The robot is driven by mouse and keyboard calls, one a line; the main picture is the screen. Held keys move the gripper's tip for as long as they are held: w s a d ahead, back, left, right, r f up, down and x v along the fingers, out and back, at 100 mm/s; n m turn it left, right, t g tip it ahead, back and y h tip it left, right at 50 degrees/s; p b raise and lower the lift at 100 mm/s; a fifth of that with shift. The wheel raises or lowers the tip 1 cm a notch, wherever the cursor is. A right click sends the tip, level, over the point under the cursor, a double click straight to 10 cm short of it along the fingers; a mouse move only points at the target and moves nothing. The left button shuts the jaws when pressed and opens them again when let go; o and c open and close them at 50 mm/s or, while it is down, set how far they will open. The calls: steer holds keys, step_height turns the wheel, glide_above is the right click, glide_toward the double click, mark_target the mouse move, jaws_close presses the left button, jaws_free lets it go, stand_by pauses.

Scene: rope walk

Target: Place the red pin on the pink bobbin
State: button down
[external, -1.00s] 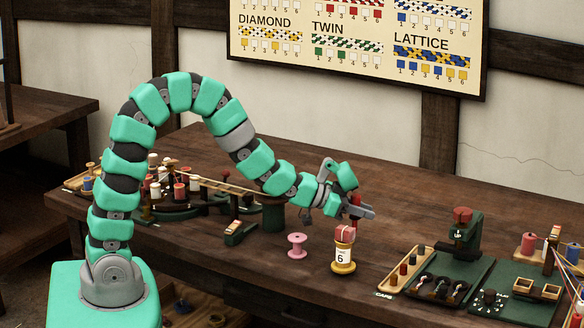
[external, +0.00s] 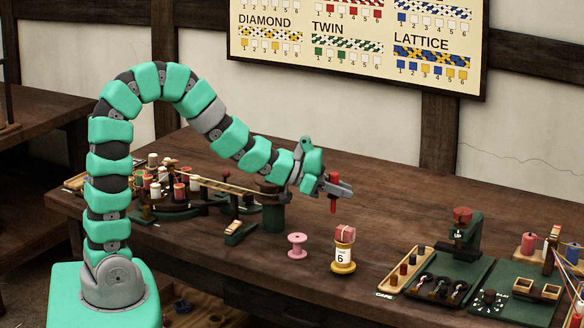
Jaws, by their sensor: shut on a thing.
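The pink bobbin (external: 297,245) stands upright on the dark wooden table, with nothing on top of it. My gripper (external: 336,190) is shut on the red pin (external: 333,205), which hangs upright below the jaws. The pin is in the air, above and to the right of the bobbin in the picture, and does not touch it.
A yellow spool labelled 6 (external: 343,256), with a pink piece on top, stands just right of the bobbin. A green-based braiding stand (external: 272,212) is behind left. Green trays (external: 440,278) with small parts lie at right.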

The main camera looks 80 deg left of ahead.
steer(key=r, duration=0.2)
steer(key=shift+s+a+r+m, duration=0.3)
steer(key=shift+s+a+r, duration=0.05)
steer(key=shift+s+r, duration=0.05)
steer(key=shift+s+r+m+h+b, duration=0.2)
steer(key=shift+s+r+h+b, duration=0.1)
steer(key=shift+s+r+h, duration=0.25)
steer(key=shift+s+r+m+h+b, duration=0.2)
steer(key=shift+s+r+h+b, duration=0.1)
steer(key=shift+r, duration=0.4)
steer(key=s+d+f+m+g+h+b, duration=0.2)
steer(key=s+f+m+h+b, duration=0.1)
steer(key=s, duration=0.8)
steer(key=s+d+f+m+g+h+b, duration=0.2)
steer(key=s+b, duration=0.1)
steer(key=s, duration=0.9)
steer(key=p, duration=0.4)
glide_above(304, 239)
steer(key=shift+f, duration=0.85)
steer(key=shift+f+b, duration=0.9)
steer(key=shift+f, duration=0.95)
steer(key=shift+r, duration=0.1)
